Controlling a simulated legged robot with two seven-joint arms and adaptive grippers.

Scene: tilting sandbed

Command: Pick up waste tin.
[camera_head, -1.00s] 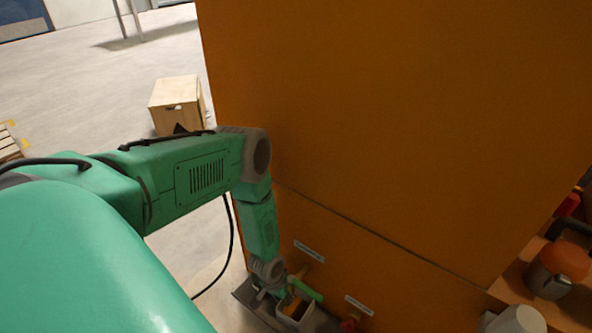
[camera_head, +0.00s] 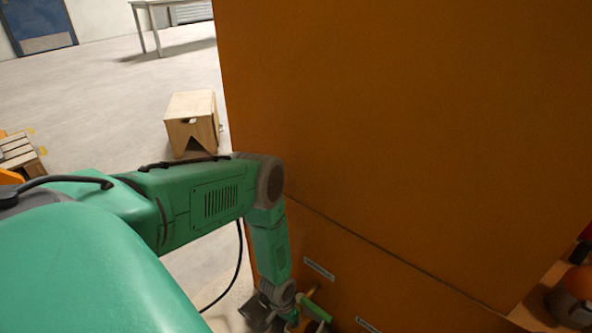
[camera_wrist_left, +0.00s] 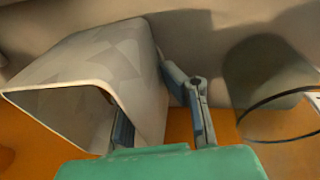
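In the left wrist view the waste tin looks to be a pale grey-white, square-mouthed container (camera_wrist_left: 85,75), lying tilted in the picture with its mouth toward the camera. My left gripper (camera_wrist_left: 160,115) straddles its right wall. One finger reaches into the mouth and the other lies along the outside, close to the wall. The inner fingertip is hidden, so how tightly the fingers hold is unclear. In the head view my left gripper (camera_head: 283,306) is low beside the orange cabinet, at the bottom edge, and the tin is hardly visible there. My right gripper is out of view.
A big orange cabinet (camera_head: 400,120) fills the right side, close to my left arm. A green-handled item (camera_head: 315,308) is beside the gripper. A wooden box (camera_head: 192,118) stands on open floor. An orange-topped item (camera_head: 575,290) sits at right.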

